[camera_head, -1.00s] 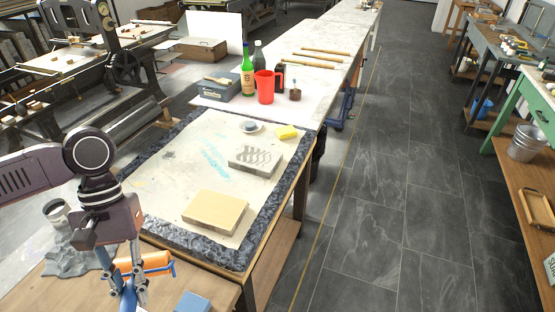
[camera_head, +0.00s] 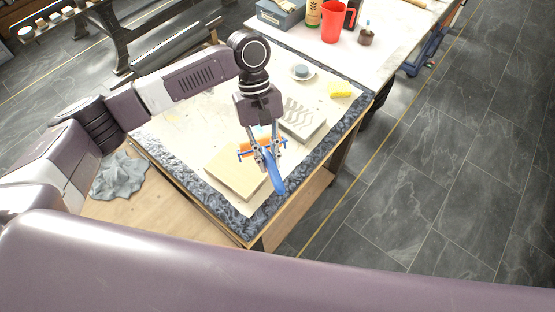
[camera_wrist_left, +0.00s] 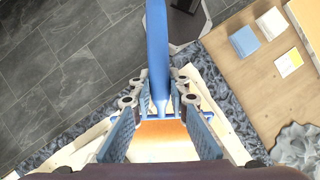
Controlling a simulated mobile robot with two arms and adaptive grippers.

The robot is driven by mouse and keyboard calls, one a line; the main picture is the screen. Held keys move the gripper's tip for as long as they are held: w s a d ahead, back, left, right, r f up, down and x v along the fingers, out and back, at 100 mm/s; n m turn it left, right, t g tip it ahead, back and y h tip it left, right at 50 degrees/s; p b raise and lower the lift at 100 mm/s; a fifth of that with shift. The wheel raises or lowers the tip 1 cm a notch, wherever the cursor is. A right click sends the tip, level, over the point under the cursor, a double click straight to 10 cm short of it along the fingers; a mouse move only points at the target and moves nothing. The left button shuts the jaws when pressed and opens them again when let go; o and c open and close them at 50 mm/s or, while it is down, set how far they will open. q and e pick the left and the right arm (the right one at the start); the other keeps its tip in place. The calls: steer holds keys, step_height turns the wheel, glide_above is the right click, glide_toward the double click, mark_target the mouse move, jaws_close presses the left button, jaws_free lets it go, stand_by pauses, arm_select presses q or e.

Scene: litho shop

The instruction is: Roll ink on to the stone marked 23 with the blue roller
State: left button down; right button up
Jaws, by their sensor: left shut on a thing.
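My left gripper (camera_head: 264,152) is shut on the blue roller, which has a blue handle (camera_head: 277,180) and an orange cylinder (camera_head: 247,151). In the left wrist view the handle (camera_wrist_left: 157,50) points away between the fingers and the orange cylinder (camera_wrist_left: 165,130) lies behind it. The roller shows over the right edge of a plain tan stone (camera_head: 236,170); I cannot tell whether it touches. A grey stone with a wavy pattern (camera_head: 303,119) lies just beyond. No number is readable on either stone. My right gripper is out of view.
The stones lie on a pale sheet with a dark rough border (camera_head: 352,104). A yellow sponge (camera_head: 340,90) and a small dish (camera_head: 302,73) are at the back. A crumpled grey cloth (camera_head: 119,176) lies at left. A red jug (camera_head: 331,22) stands beyond.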

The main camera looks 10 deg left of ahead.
arm_select(q)
step_height(320, 180, down, 9)
steer(key=d+n+t+h+p, duration=0.2)
steer(key=n+p, duration=0.3)
steer(key=n, duration=0.2)
steer(key=w+a, duration=0.1)
steer(key=a, duration=0.2)
steer(key=w+a, duration=0.2)
steer(key=a, duration=0.1)
steer(key=w+a, duration=0.1)
steer(key=a, duration=0.2)
steer(key=shift+w+f, duration=0.15)
steer(key=shift+w, duration=0.2)
steer(key=a+b, duration=0.1)
steer(key=w+a+b, duration=0.2)
steer(key=shift+a+f, duration=0.25)
steer(key=shift+f, duration=0.05)
steer(key=shift+w+a+b, duration=0.15)
steer(key=shift+a+b, duration=0.2)
steer(key=shift+b, duration=0.05)
steer(key=shift+f, duration=0.25)
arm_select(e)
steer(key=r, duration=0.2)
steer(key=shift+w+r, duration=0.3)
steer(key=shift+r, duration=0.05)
